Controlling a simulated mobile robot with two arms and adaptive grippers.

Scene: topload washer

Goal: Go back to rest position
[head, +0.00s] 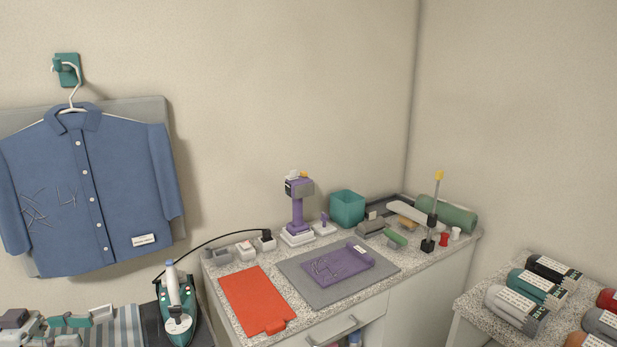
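My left gripper (88,327) comes in at the bottom left corner, with grey and teal parts. Its two fingers look apart, with nothing seen between them, above a striped grey surface (128,322). The lower finger is partly cut off by the picture's edge. My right gripper is not in view.
A teal iron (178,312) stands right of the striped surface. A speckled counter (232,265) holds a red board (255,300), a grey mat (388,270) with a folded purple cloth (335,268), and a teal bin (347,207). A blue shirt (90,190) hangs on the wall. Bottles (517,308) lie at right.

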